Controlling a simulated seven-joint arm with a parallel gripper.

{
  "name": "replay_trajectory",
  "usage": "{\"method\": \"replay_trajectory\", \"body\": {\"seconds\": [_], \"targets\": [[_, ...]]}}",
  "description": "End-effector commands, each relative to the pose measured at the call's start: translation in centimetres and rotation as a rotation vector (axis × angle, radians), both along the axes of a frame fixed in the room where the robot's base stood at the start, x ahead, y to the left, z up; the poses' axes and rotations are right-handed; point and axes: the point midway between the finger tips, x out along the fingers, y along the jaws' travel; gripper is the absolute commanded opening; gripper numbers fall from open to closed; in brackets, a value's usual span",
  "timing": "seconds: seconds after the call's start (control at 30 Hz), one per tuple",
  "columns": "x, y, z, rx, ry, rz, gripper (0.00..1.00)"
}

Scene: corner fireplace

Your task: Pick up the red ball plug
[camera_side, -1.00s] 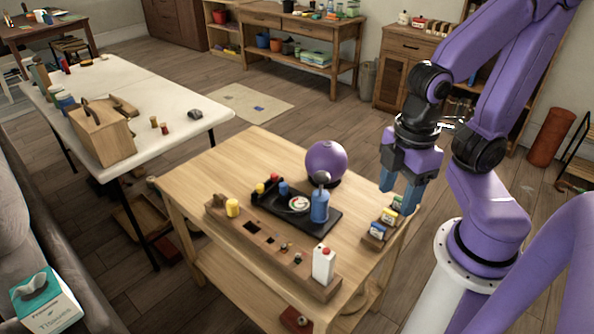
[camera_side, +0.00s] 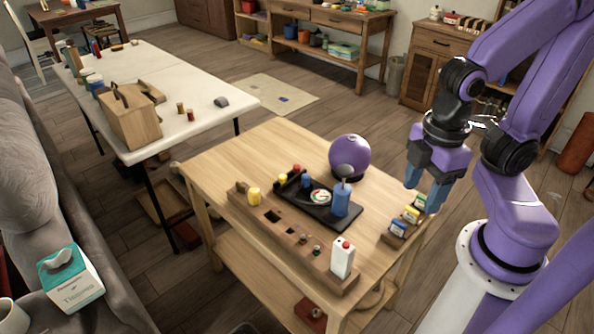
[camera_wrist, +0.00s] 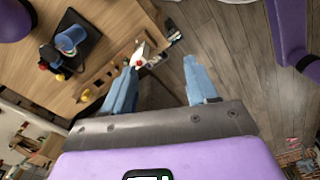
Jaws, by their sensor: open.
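A small red piece (camera_side: 296,169), possibly the red ball plug, stands at the back left of the black tray (camera_side: 325,217) on the wooden table. A yellow piece (camera_side: 282,179) and a blue piece (camera_side: 306,181) are close beside it. A small red piece also shows at the tray's edge in the wrist view (camera_wrist: 43,66). Its exact shape is too small to tell. My gripper (camera_side: 424,190) is open and empty, raised near the table's right edge, well to the right of the tray. In the wrist view its blue fingers (camera_wrist: 160,72) are spread apart.
A blue bottle (camera_side: 341,198) stands on the tray, with a purple ball (camera_side: 350,156) behind. A long wooden block (camera_side: 283,237) with holes, a yellow cylinder (camera_side: 253,196) and a white red-capped carton (camera_side: 342,257) line the front. Small jars (camera_side: 410,215) sit at the right edge.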

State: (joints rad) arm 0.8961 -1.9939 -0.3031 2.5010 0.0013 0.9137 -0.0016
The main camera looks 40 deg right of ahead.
Motion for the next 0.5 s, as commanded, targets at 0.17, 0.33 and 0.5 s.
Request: {"method": "replay_trajectory", "body": {"seconds": [0.17, 0.33, 0.5], "targets": [[2.4, 1.2, 0.1, -0.014, -0.019, 0.029, 0.58], [8.0, 3.1, 0.0, -0.053, -0.055, 0.108, 0.58], [14.3, 4.6, -0.5, -0.102, -0.087, 0.198, 0.58]]}}
